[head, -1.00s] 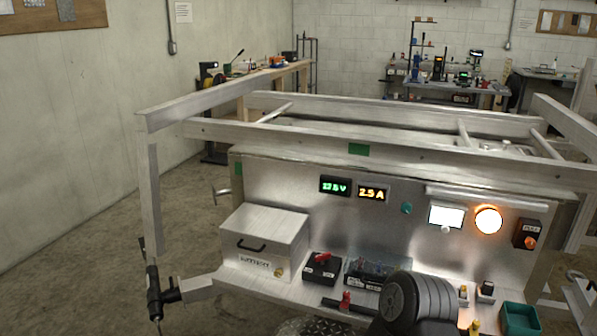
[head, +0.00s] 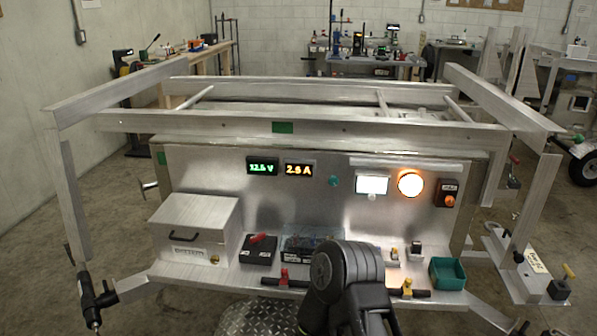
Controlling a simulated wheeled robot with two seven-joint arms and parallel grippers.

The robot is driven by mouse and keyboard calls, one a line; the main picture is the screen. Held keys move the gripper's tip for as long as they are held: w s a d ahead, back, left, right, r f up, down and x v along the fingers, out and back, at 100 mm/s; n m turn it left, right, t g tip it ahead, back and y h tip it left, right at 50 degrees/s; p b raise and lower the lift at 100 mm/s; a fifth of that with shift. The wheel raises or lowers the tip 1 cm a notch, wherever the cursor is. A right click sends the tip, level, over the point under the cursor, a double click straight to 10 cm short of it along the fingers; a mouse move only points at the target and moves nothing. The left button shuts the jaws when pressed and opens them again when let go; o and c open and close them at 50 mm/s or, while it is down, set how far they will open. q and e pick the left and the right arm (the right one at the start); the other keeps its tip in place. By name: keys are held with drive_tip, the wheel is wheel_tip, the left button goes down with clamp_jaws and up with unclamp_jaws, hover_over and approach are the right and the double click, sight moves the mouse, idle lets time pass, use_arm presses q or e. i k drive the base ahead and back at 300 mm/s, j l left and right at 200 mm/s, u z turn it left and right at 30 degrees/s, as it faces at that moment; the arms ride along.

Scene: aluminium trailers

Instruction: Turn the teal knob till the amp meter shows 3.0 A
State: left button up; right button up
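The teal knob (head: 334,181) is on the upright metal panel, right of the amp meter (head: 299,170). The amber amp meter reads about 2.5 or 2.6 A; its last digit is too small to be sure. A dark grey link of one of my arms rises from the bottom edge, right of centre, below the knob and apart from it. No gripper fingers show. Neither my left nor my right gripper can be made out, and nothing touches the knob.
A green volt meter (head: 262,167), a lit white display (head: 372,184), an orange lamp (head: 411,183) and a black switch box (head: 447,193) share the panel. A metal box (head: 195,228), a red-handled switch (head: 260,249) and a teal bin (head: 447,273) stand on the shelf. A frame rail (head: 390,130) runs above.

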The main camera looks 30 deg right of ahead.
sight(333, 180)
drive_tip(key=z, duration=1.25)
drive_tip(key=l+u, duration=0.1)
drive_tip(key=l, duration=0.6)
drive_tip(key=i, duration=0.05)
